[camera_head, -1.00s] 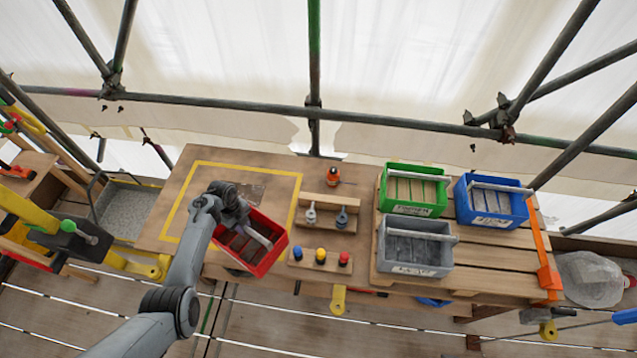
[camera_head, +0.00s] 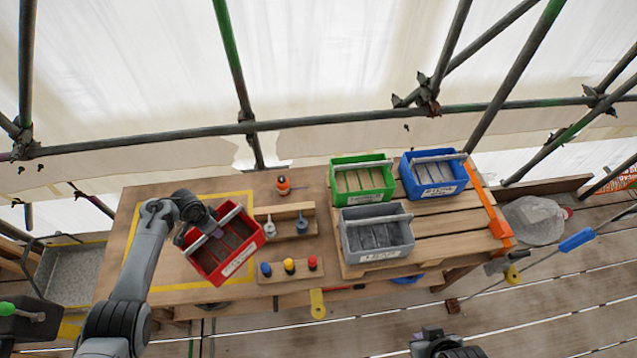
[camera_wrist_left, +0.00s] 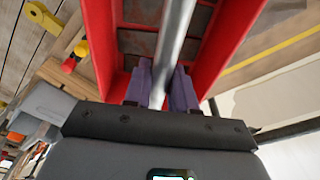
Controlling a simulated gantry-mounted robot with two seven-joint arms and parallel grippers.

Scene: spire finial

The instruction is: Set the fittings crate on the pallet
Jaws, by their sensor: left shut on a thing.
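A red open crate (camera_head: 241,262) with a bar handle is in my left gripper (camera_head: 208,230), over the table's left part, turned at an angle. In the left wrist view my left gripper (camera_wrist_left: 160,88) has its purple fingers closed on either side of the handle (camera_wrist_left: 174,45) of the red crate (camera_wrist_left: 104,50). The crate's label is too small to read. The slatted wooden pallet (camera_head: 450,228) lies at the table's right and bears three other crates. A dark part at the bottom edge looks like my right gripper (camera_head: 440,345); its jaws cannot be made out.
On the pallet stand a green crate (camera_head: 391,183), a blue crate (camera_head: 437,190) and a grey crate (camera_head: 380,256). Bare slats show to the right of the grey crate. Between red crate and pallet are a wooden tool rack (camera_head: 284,210) and a block with coloured knobs (camera_head: 290,276).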

